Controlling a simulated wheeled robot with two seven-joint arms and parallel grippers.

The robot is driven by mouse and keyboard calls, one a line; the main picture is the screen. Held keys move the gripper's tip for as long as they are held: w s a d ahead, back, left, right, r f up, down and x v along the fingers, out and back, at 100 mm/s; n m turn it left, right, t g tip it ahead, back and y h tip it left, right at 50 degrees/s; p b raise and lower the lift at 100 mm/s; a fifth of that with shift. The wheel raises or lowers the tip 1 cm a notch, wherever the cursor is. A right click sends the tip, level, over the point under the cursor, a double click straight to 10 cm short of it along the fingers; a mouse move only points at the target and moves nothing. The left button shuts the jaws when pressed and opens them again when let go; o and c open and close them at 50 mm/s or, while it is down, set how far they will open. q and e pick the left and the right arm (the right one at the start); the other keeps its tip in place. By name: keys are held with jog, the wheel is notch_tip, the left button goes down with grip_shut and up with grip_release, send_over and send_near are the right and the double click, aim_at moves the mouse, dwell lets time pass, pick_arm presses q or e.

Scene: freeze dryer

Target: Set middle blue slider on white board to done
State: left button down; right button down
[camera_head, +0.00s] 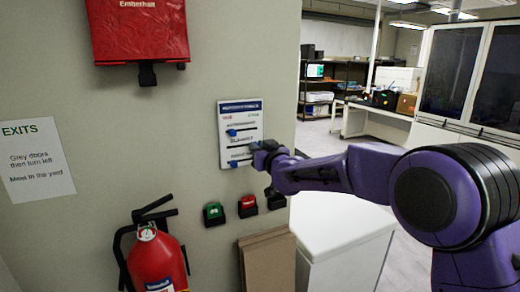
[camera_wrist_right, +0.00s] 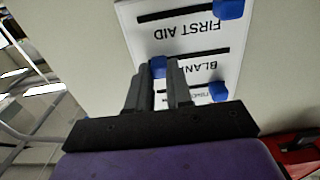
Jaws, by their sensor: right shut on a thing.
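The white board (camera_head: 227,147) hangs on the wall and carries three slots with blue sliders. The upper slider (camera_head: 231,133) and lower slider (camera_head: 232,163) sit at the left. The middle blue slider (camera_wrist_right: 158,67) belongs to the BLANKET row; in the upside-down wrist view it is at the slot's left end, which is the board's right side. My right gripper (camera_wrist_right: 160,82) is shut on it, with a finger on each side. In the head view, the gripper (camera_head: 258,150) covers most of that slider. My left gripper is not in view.
A red fire blanket case (camera_head: 138,30) hangs above left. Green (camera_head: 214,214) and red (camera_head: 247,206) buttons are below the board. A fire extinguisher (camera_head: 157,262) stands lower left. A white cabinet (camera_head: 345,235) is below my right arm.

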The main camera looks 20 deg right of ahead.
jog(key=shift+d+r, duration=0.1)
jog(key=c, duration=1)
grip_release()
jog(key=shift+d, duration=0.25)
jog(key=s+d+b, duration=0.1)
jog(key=s+b, duration=0.3)
jog(key=s, duration=0.6)
jog(key=shift+s, duration=0.15)
jog(key=shift+d, duration=0.1)
